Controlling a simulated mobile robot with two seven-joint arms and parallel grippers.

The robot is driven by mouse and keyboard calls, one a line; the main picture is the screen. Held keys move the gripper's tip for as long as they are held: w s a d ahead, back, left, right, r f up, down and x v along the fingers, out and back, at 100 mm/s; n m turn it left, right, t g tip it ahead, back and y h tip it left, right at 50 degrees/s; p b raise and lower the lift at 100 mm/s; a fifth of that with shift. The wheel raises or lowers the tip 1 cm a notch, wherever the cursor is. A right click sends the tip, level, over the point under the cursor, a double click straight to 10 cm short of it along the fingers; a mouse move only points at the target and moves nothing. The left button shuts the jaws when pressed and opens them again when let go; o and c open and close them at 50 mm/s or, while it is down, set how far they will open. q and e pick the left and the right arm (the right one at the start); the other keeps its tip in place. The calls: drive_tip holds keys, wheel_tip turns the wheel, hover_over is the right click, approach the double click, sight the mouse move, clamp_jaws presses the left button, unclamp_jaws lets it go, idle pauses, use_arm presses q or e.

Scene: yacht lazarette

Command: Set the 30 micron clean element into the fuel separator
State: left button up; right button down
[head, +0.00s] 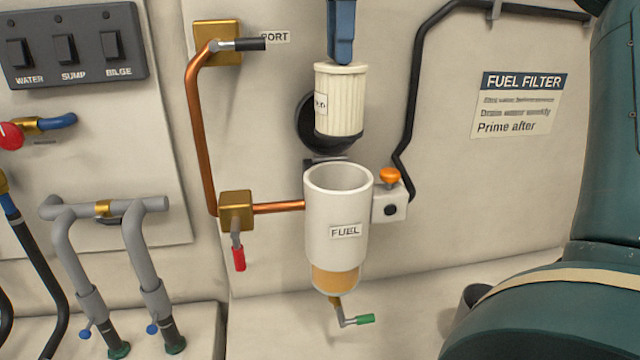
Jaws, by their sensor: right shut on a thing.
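The white pleated filter element (340,97) hangs upright above the fuel separator in the head view. It has a dark bottom rim, and a small label on its left side is only partly readable. My right gripper (341,58), blue, comes down from the top edge and is shut on the top of the element. The fuel separator (336,205) is a white open-topped cup marked FUEL with an amber lower part. The element is above its open mouth, apart from it, with a clear gap. My left gripper is not in view.
An orange knob (390,176) sits on a block right of the cup. A copper pipe (197,130) with valves runs on the left, and a black hose (414,90) on the right. A green-handled drain (358,320) is below. A switch panel (70,47) is upper left.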

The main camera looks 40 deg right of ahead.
sight(341, 79)
drive_tip(key=f, duration=1.1)
drive_tip(key=shift+s+f, duration=0.3)
drive_tip(key=shift+f, duration=0.1)
wheel_tip(341, 79, down, 6)
drive_tip(key=shift+r, duration=0.25)
drive_tip(key=shift+f, duration=0.1)
drive_tip(key=c, duration=0.9)
unclamp_jaws()
wheel_tip(341, 79, up, 12)
drive_tip(key=shift+r, duration=0.15)
